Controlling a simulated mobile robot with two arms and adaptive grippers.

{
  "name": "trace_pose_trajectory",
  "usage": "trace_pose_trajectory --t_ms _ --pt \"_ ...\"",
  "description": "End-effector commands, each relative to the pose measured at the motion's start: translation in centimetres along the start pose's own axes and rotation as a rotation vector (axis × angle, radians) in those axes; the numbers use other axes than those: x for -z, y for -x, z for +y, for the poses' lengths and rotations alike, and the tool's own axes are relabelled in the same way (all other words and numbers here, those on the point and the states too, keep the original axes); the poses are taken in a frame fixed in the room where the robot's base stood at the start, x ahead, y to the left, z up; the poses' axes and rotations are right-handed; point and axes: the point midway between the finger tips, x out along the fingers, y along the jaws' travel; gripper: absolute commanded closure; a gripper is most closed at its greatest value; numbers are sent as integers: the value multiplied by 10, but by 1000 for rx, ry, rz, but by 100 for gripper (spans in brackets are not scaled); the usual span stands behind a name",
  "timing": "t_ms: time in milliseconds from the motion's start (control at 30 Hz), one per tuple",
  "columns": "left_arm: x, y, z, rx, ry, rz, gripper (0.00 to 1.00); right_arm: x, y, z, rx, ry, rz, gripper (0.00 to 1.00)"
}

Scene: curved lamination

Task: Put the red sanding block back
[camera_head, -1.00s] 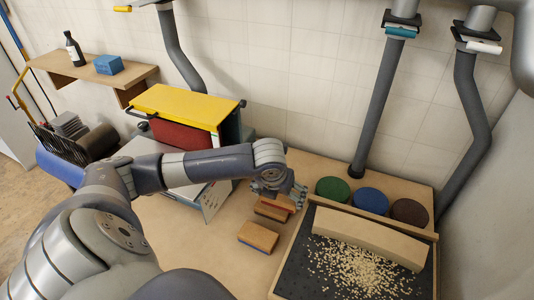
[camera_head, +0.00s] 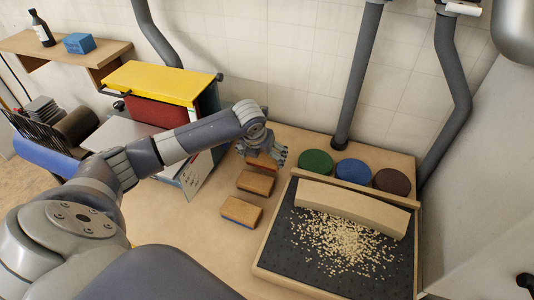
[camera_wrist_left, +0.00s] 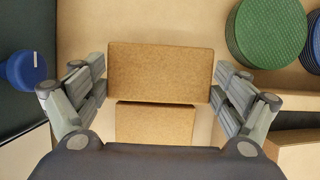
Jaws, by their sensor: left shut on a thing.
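The red sanding block (camera_head: 262,161) has a cork-brown top and a reddish side, and is partly hidden by the fingers in the head view. My left gripper (camera_head: 267,154) is shut on it, with a finger on each short end. The wrist view shows the plain cork top of the held block (camera_wrist_left: 160,72) between the fingers (camera_wrist_left: 160,84). Whether it touches the bench is hard to tell. A second cork block (camera_head: 256,182) lies just in front of it, and a blue-edged block (camera_head: 241,211) lies nearer. My right gripper is not in view.
A black perforated tray (camera_head: 335,262) with wooden rim, curved wooden piece (camera_head: 352,207) and pale chips is to the right. Green (camera_head: 316,161), blue (camera_head: 353,171) and brown (camera_head: 391,181) discs stand behind it. A yellow-topped cabinet (camera_head: 165,82) is at left. Bare bench lies beside the blocks.

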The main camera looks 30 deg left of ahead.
Motion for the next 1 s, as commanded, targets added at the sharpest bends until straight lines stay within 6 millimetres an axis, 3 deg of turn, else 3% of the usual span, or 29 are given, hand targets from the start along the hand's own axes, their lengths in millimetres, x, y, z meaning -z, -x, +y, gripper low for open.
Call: trace_pose_trajectory --t_ms 133,433,700,1000 --pt "-20 -9 1 1 3 -1 39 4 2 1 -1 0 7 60" --pt "-36 -18 1 1 2 -1 39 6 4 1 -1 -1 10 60" --pt "-21 -49 2 -1 -1 0 39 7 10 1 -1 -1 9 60" --pt "-20 -51 2 -1 -1 -1 39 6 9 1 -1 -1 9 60"
